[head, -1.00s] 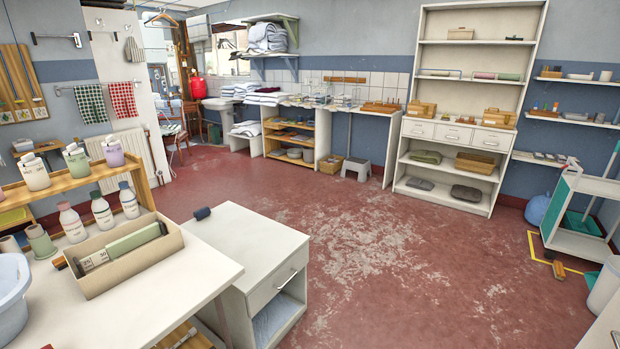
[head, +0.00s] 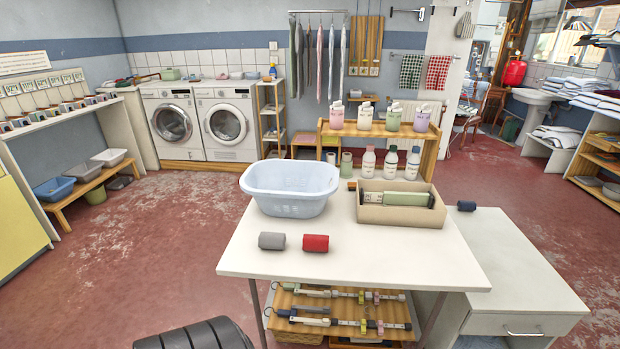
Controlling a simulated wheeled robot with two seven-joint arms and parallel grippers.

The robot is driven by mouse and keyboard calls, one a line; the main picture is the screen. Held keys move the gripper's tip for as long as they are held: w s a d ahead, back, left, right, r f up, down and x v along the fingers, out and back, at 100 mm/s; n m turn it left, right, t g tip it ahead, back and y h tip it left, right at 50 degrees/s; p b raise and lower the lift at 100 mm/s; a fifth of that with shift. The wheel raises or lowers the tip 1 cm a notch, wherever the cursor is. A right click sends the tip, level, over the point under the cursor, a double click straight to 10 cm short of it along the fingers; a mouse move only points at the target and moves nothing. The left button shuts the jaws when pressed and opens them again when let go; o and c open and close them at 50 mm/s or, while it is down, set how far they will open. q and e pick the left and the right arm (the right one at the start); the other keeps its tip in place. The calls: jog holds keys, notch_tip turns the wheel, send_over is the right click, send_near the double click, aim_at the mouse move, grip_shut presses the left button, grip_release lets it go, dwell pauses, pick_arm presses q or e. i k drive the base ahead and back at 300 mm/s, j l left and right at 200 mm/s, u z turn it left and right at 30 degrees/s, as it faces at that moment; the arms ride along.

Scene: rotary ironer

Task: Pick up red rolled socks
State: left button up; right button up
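The red rolled socks (head: 316,243) lie on the white table (head: 385,262), near its front left part. A grey rolled pair of socks (head: 272,241) lies just left of them, apart from them. A dark blue roll (head: 466,206) lies on the lower white cabinet to the right. Neither of my grippers shows in the head view.
A pale blue basin (head: 290,188) stands on the table behind the rolls. A beige box (head: 400,210) with a green item stands to its right. A shelf under the tabletop holds tools (head: 340,322). A black ribbed object (head: 195,335) is at the bottom edge. Open floor (head: 150,230) lies left.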

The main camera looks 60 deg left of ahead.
aim_at(311, 242)
jog(key=k+l+u, duration=0.1)
jog(key=u, duration=1.6)
jog(key=i+l+u, duration=0.1)
jog(key=i, duration=0.85)
